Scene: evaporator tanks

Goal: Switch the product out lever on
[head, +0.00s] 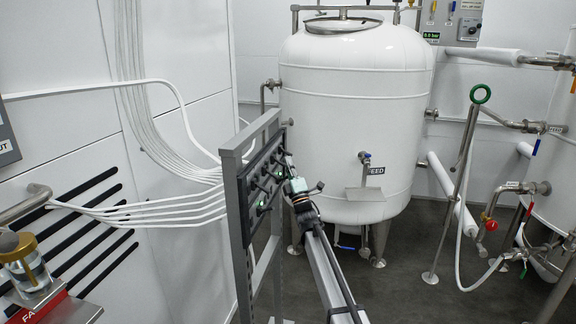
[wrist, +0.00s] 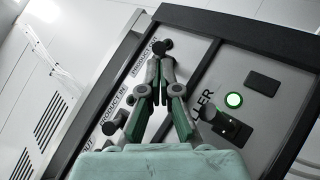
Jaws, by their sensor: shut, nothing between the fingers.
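A grey control panel (head: 239,185) with black levers and green lights stands at center in the head view. My gripper (head: 284,168) is at the panel's right side. In the wrist view my gripper (wrist: 162,62) is shut and empty, its tips beside a black lever (wrist: 162,46) near the top of the panel; I cannot tell whether they touch. One label (wrist: 115,104) reads PRODUCT IN; another label (wrist: 146,57) starts with PRODUCT, its end unclear. A label at the left edge ends in UT. Black knobs (wrist: 121,117) sit by the labels, partly hidden by my gripper.
A green light (wrist: 234,99) glows beside the CHILLER lever (wrist: 231,128). A white tank (head: 355,95) stands behind the panel. White hoses (head: 150,210) run from the wall to the panel. Pipes and a green-handled valve (head: 480,94) stand at right.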

